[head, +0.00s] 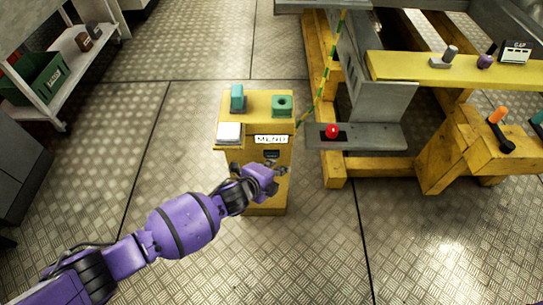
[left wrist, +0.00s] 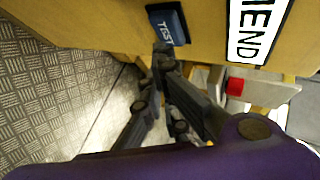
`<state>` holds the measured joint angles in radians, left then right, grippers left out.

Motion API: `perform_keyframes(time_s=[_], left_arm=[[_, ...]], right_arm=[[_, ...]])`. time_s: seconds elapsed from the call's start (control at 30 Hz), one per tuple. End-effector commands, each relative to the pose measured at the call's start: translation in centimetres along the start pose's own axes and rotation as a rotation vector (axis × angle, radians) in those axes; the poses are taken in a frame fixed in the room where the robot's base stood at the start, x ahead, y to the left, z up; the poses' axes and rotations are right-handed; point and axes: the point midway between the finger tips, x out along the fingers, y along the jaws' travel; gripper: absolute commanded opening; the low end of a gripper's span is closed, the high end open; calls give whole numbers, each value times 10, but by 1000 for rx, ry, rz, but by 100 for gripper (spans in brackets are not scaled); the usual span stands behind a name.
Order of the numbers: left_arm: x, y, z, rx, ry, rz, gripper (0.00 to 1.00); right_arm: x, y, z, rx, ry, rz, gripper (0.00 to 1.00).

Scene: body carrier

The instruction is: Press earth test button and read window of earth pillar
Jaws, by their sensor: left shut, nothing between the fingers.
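The earth pillar (head: 228,175) is a yellow post standing mid-floor. Its upper front has a white window (head: 271,139) reading "MEND"; part of it, "END" with a cut first letter, shows in the left wrist view (left wrist: 256,28). Below it is a dark test button (head: 271,154), which in the left wrist view is a dark blue block marked "TEST" (left wrist: 167,24). My left gripper (head: 279,168) is shut and empty in front of the pillar, its fingertips (left wrist: 162,52) very close to the button. I cannot tell if they touch. My right gripper is not in view.
On the pillar top are a teal block (head: 237,97), a teal ring-like piece (head: 282,105) and a white block (head: 229,132). To the right, a grey ledge (head: 375,137) with a red knob (head: 332,131) joins a yellow frame (head: 420,68). Floor left of the pillar is clear.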

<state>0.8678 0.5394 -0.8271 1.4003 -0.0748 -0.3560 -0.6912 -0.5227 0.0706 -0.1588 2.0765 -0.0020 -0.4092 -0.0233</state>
Motion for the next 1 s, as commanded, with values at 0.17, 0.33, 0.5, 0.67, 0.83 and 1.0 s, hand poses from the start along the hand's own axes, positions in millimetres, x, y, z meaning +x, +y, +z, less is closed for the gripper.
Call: perform_keyframes(time_s=[0.17, 0.33, 0.5, 0.67, 0.83, 1.0], left_arm=[[4, -4, 3, 1, 0, -1, 0], [5, -4, 3, 0, 0, -1, 0], [5, -4, 3, 0, 0, -1, 0], [6, -5, 4, 0, 0, -1, 0], [7, -5, 5, 0, 0, 0, 0], [9, -6, 6, 0, 0, 0, 0]], right_arm=[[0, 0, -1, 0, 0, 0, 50], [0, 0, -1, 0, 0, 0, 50], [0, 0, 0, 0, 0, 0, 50], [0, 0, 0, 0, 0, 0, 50], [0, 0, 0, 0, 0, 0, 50], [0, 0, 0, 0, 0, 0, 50]])
